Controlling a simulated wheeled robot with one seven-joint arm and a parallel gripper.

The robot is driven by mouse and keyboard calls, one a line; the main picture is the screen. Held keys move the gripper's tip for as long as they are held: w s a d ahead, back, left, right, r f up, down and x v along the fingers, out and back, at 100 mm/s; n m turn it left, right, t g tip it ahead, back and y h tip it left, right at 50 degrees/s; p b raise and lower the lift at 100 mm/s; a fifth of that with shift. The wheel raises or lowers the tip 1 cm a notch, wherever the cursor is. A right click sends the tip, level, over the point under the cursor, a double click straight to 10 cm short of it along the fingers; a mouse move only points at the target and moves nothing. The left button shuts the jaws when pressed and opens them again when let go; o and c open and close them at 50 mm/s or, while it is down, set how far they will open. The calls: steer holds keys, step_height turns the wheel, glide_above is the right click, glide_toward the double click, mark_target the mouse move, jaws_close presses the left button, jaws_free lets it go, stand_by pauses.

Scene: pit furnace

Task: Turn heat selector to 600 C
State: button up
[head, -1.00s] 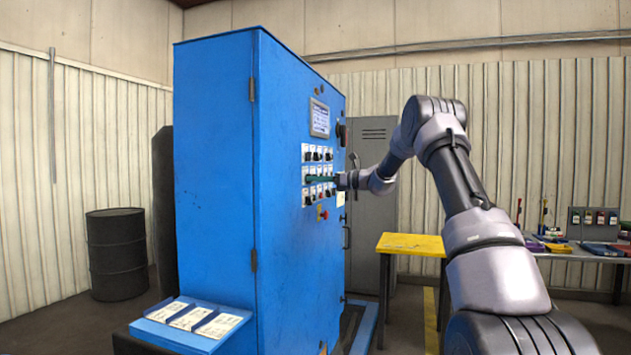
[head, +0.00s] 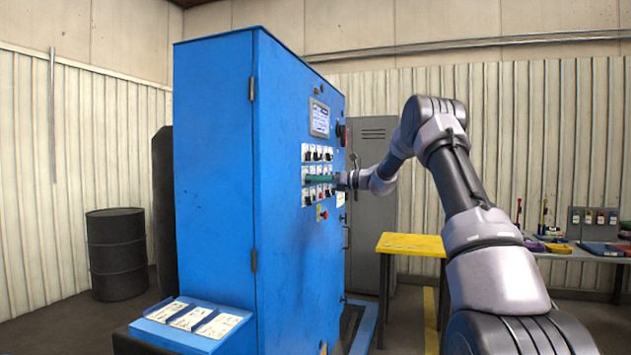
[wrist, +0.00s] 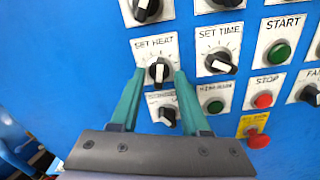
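The heat selector (wrist: 158,70) is a black knob on a white plate marked SET HEAT, on the blue cabinet's front. Its white pointer line faces roughly downward in the wrist view; the scale figures are too small to read. My gripper (wrist: 159,78) has two green fingers, one on each side of this knob. The fingers stand apart with visible gaps to the knob, so it is not clasped. In the head view, my gripper (head: 320,179) is at the cabinet's panel, and the knob cannot be made out there.
The SET TIME knob (wrist: 221,62) sits just right of the heat selector. Another black knob (wrist: 167,115) lies below, between the fingers. Green START (wrist: 279,52) and red STOP (wrist: 263,101) buttons are further right. A yellow-topped table (head: 411,244) stands behind the arm.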

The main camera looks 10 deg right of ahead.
steer(key=v, duration=1)
steer(key=shift+s+d, duration=0.25)
steer(key=shift+d, duration=0.05)
steer(key=s+a+r+n+g+h, duration=0.25)
steer(key=s+a+n, duration=0.25)
steer(key=s, duration=0.5)
steer(key=s+a+r+n+g+h, duration=0.1)
steer(key=s+a+n+g+h, duration=0.3)
steer(key=s, duration=0.6)
steer(key=s+d+f+n+t+h, duration=0.1)
steer(key=s+n, duration=0.3)
steer(key=s, duration=0.5)
steer(key=s+d+f+n+t+h, duration=0.1)
steer(key=s+f+n+t+h, duration=0.1)
steer(key=s+n, duration=0.3)
steer(key=s+d+f+n+t+h, duration=0.1)
steer(key=s+n+h, duration=0.3)
steer(key=s, duration=0.9)
steer(key=shift+s+d+f+n+t, duration=0.15)
steer(key=shift+d+f+n+t, duration=0.2)
steer(key=shift+d+f+n, duration=0.35)
